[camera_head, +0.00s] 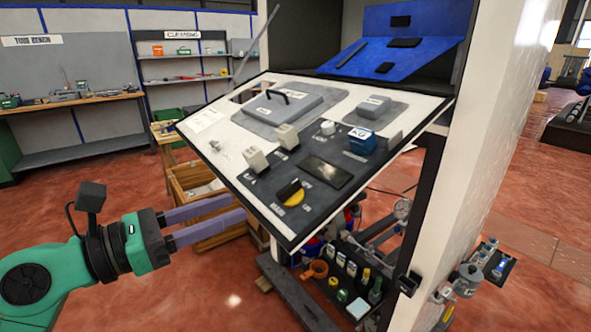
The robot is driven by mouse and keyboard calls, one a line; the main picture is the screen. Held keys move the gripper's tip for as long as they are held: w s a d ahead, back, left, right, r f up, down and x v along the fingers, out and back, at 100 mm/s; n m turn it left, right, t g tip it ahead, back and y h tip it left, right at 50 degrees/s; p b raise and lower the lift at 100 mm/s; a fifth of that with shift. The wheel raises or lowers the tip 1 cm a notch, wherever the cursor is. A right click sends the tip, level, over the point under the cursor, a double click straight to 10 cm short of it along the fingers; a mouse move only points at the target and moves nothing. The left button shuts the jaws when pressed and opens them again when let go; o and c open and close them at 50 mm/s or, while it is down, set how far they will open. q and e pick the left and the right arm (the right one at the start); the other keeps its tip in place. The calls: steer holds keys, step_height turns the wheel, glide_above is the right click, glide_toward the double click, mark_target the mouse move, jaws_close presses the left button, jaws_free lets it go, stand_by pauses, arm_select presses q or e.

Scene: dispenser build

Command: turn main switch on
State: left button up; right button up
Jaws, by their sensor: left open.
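The main switch (292,193) is a round yellow plate with a black knob, near the lower front edge of the tilted control panel (229,158). Small lettering sits around it, and I cannot surely tell which marking the knob points at. My left gripper (242,207) comes in from the left with its two purple fingers parted and empty. The fingertips are just left of the panel's lower edge in the picture, apart from the switch. My right gripper is not in view.
The panel also carries pale blocky switches (256,160), a blue block (361,140) and a dark screen (326,172). A white post (482,150) rises on the right. Below are a wooden crate (196,190) and several small bottles (375,292). Open red floor lies at left.

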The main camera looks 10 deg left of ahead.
mark_target(287, 188)
arm_select(q)
steer(key=p+x, duration=0.6)
steer(key=x, duration=0.6)
steer(key=shift+a+r, duration=0.1)
steer(key=shift+r, duration=0.1)
steer(key=shift+w+d+f, duration=0.2)
steer(key=shift+w+d, duration=0.05)
steer(key=shift+s, duration=0.1)
jaws_close()
